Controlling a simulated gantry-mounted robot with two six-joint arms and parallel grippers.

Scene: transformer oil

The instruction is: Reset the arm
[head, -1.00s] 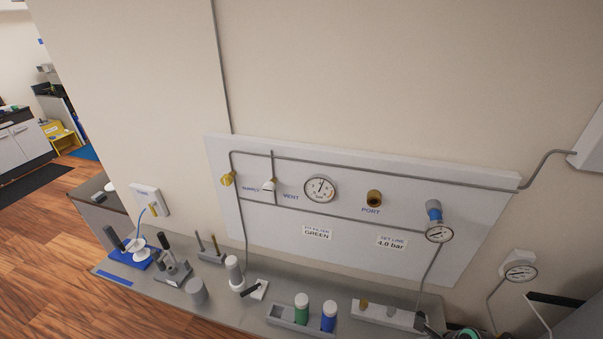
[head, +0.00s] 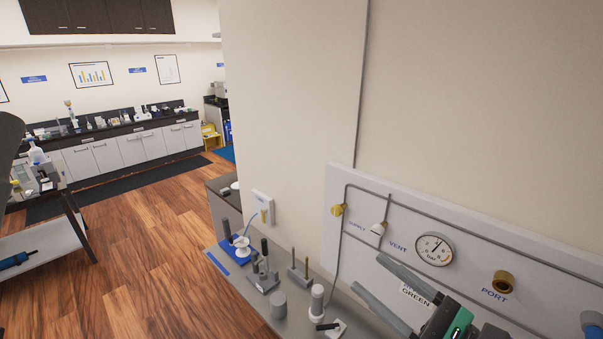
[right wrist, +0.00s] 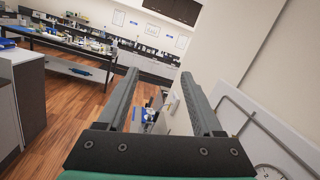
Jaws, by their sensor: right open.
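My right gripper (head: 392,294) enters from the lower right of the head view, in front of the wall panel. Its two long grey fingers are spread apart with nothing between them. In the right wrist view the open fingers (right wrist: 160,108) point out toward the room, and the bench corner shows in the gap between them. My left gripper is not in the head view.
The wall panel (head: 461,231) carries a gauge (head: 434,249), yellow and white valves, a brass port (head: 503,283) and pipes. Below it a grey bench holds a blue tray (head: 233,256), a grey cylinder (head: 278,304) and other small items. Open wooden floor (head: 150,260) lies to the left.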

